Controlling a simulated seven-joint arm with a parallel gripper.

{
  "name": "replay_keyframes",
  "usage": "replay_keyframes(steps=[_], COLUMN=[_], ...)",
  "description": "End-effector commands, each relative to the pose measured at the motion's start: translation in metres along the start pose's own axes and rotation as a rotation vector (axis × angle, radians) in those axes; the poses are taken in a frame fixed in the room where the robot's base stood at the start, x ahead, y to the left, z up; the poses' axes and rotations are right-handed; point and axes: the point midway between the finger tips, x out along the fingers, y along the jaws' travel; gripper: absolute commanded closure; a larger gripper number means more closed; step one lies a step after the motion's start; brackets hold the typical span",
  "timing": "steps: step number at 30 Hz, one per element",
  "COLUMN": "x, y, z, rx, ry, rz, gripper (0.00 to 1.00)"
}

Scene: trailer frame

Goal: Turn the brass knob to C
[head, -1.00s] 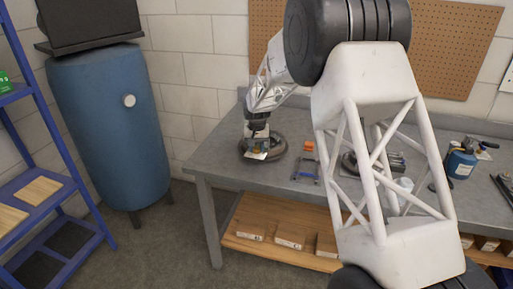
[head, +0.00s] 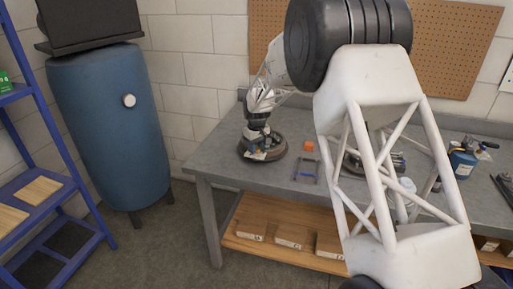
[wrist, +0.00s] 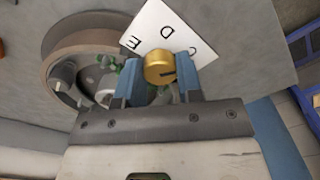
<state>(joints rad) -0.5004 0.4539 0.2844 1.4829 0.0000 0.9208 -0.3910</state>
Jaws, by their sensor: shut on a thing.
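The brass knob (wrist: 159,67) sits between the two blue fingers of my gripper (wrist: 160,77) in the wrist view, and the fingers are shut on its sides. A dark mark on its face lies toward the right. A white card (wrist: 151,24) behind it shows the letters E, D and, partly hidden by the right finger, what looks like C. In the head view my gripper (head: 258,146) is low over the round grey-brown base (head: 277,154) on the bench; the knob is too small to make out there.
The grey bench (head: 220,158) holds an orange block (head: 308,146) and a blue-grey frame (head: 305,177) to the right of the base. A blue canister (head: 462,163) stands farther right. A blue tank (head: 110,130) and blue shelf (head: 45,190) stand left of the bench.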

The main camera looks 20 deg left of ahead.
Motion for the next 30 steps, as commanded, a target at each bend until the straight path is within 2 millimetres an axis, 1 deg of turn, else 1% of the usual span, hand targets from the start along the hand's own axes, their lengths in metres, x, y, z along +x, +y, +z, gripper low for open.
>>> replay_keyframes(steps=[8, 9, 14, 23, 26, 30], x=[-0.001, -0.001, -0.001, -0.001, -0.004, -0.013], y=[0.0, 0.0, 0.0, 0.0, 0.0, 0.0], z=[0.0, 0.0, 0.0, 0.0, 0.0, -0.001], rx=[0.0, 0.0, 0.0, 0.001, 0.001, 0.001], ry=[0.001, 0.001, 0.001, 0.001, 0.001, 0.002], rz=[0.001, 0.001, 0.0, 0.0, 0.0, 0.001], gripper=[0.9, 0.65, 0.41, 0.41, 0.41, 0.41])
